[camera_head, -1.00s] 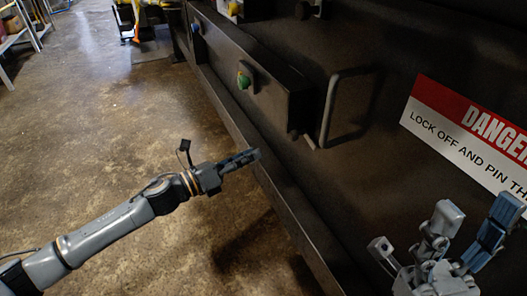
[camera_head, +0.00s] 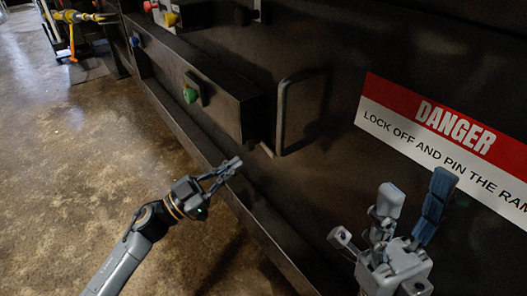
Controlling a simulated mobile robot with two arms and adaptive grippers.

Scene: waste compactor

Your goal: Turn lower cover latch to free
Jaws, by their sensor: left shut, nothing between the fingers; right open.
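The dark compactor front carries a long box (camera_head: 215,88) with a green knob (camera_head: 190,95) and a blue knob (camera_head: 134,41). A bent bar handle (camera_head: 281,115) stands on the panel right of the box. A short pale rod (camera_head: 266,149) shows at the box's lower right end; I cannot tell if it is the lower cover latch. My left gripper (camera_head: 236,163) is shut and empty, below and left of this rod, apparently apart from it. My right gripper (camera_head: 392,215) is open and empty at the lower right, in front of the panel below the sign.
A red and white danger sign (camera_head: 445,140) is on the panel at right. A ledge (camera_head: 250,215) runs along the compactor's foot. Red and yellow controls (camera_head: 170,18) are at the top. The concrete floor (camera_head: 75,150) at left is clear.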

